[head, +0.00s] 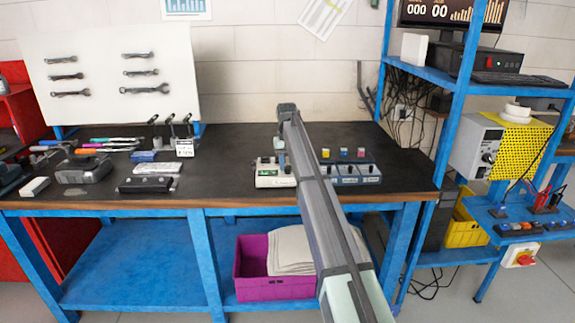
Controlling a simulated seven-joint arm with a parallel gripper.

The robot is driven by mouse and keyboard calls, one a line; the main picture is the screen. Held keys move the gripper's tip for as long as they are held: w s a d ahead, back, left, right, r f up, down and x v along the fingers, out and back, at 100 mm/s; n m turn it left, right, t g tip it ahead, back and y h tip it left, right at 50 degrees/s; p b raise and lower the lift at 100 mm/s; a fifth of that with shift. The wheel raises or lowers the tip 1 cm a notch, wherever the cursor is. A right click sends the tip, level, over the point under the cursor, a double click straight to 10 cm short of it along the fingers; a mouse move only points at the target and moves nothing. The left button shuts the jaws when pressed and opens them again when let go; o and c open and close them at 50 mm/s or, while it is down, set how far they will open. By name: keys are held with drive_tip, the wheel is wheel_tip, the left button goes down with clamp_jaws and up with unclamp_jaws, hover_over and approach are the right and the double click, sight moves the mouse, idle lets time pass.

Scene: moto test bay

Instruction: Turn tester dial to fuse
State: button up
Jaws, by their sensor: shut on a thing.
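The tester appears to be the small cream box with green parts (268,181) on the dark workbench, just left of my arm. My gripper (281,157) points down at the top of this box. It is shut on what seems to be the tester dial, which is too small and covered to see clearly. The dial's pointer and its markings cannot be read from this view. My arm link hides the area right of the box.
A blue compartment tray (358,178) with small coloured pieces behind it lies right of my arm. Pliers, drivers and a grey device (84,172) lie on the left of the workbench (225,160). A blue shelf post (455,110) stands at the right. The bench's middle left is clear.

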sight(287, 167)
drive_tip(key=o, duration=1)
drive_tip(key=shift+o, duration=0.2)
drive_tip(key=shift+r, duration=0.1)
wheel_tip(287, 167, up, 14)
drive_tip(key=shift+f, duration=0.2)
drive_tip(key=shift+a, duration=0.1)
